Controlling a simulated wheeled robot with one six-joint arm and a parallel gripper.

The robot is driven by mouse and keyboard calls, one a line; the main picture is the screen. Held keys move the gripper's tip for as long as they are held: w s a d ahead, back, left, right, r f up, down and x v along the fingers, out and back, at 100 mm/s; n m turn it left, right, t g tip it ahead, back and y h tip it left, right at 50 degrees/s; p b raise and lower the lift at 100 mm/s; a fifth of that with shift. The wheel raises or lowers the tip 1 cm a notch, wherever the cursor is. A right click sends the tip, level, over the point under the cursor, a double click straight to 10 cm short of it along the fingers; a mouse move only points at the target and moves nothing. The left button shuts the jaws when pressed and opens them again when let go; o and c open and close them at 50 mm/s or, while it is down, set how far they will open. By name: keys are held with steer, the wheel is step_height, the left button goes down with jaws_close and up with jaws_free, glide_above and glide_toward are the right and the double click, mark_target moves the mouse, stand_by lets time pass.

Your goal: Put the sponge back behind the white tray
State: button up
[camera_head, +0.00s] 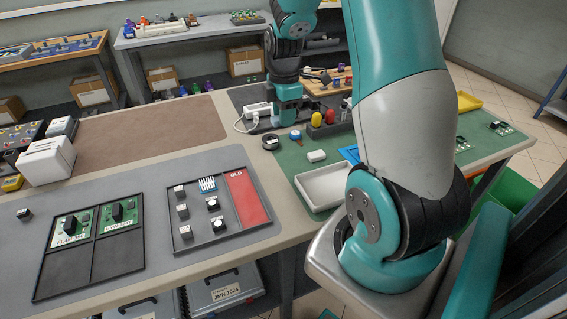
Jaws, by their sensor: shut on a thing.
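The white tray (322,187) lies on the green mat, partly hidden at its right by my arm. My gripper (286,117) points down at the far side of the table, behind and left of the tray, beside a white power strip (258,111). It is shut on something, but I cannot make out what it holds. I cannot identify the sponge for certain. A small white block (316,156) lies on the green mat just behind the tray, apart from my gripper; I cannot tell whether it is the sponge.
A dark holder with yellow and red handles (323,120) stands right of my gripper. A black tape roll (270,142) and a blue round item (295,135) lie in front. A sorting tray (219,211) with a red section is left. The brown mat (140,135) is bare.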

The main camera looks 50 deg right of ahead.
mark_target(284, 167)
step_height(284, 167, down, 15)
steer(key=shift+f, duration=0.1)
steer(key=shift+f, duration=0.1)
stand_by(0.3)
steer(key=o, duration=0.9)
steer(key=shift+c, duration=0.2)
